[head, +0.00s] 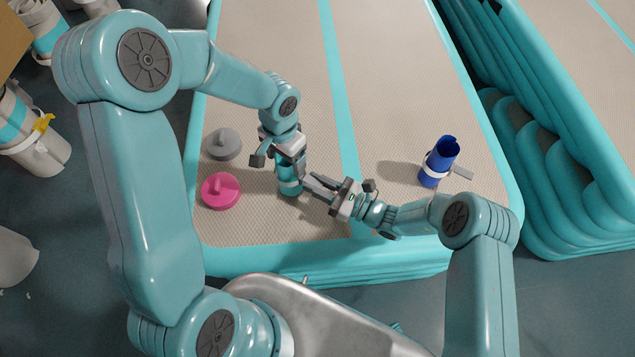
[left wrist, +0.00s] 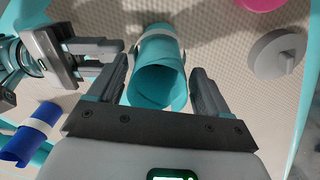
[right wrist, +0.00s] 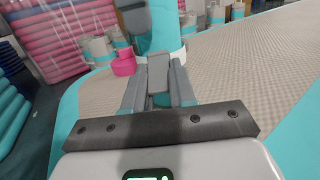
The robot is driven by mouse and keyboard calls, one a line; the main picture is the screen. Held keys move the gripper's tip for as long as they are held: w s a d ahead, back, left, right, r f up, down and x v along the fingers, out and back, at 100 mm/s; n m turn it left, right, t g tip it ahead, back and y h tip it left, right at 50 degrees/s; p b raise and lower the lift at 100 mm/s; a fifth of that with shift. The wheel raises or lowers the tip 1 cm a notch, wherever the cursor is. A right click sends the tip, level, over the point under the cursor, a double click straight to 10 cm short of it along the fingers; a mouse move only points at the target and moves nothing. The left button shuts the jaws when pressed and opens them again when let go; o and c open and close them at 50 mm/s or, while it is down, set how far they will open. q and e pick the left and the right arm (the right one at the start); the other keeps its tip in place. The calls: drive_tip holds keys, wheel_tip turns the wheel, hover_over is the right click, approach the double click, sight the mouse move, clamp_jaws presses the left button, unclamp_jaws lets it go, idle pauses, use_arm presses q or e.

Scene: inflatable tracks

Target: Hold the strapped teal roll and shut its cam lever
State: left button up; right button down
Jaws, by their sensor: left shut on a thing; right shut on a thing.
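The teal roll (head: 289,188) stands upright on the beige track, with a white strap (left wrist: 158,36) around it. My left gripper (head: 290,165) is around its upper part from above; the roll's open end (left wrist: 157,86) shows between the fingers in the left wrist view. My right gripper (head: 316,188) comes from the right, low beside the roll. In the right wrist view its fingers are shut on the grey cam lever (right wrist: 159,80), in front of the strap. The lever is mostly hidden by the fingers in the head view.
A blue roll (head: 441,160) with a white strap and a grey lever sticking out stands at the right. A pink knobbed disc (head: 221,192) and a grey one (head: 223,144) lie left of the teal roll. The track between the teal and blue rolls is mostly clear.

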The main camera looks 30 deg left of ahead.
idle(0.3)
drive_tip(key=c, duration=0.9)
unclamp_jaws()
drive_tip(key=d, duration=0.5)
drive_tip(key=d+f, duration=0.1)
drive_tip(key=d, duration=0.1)
drive_tip(key=shift+d, duration=0.25)
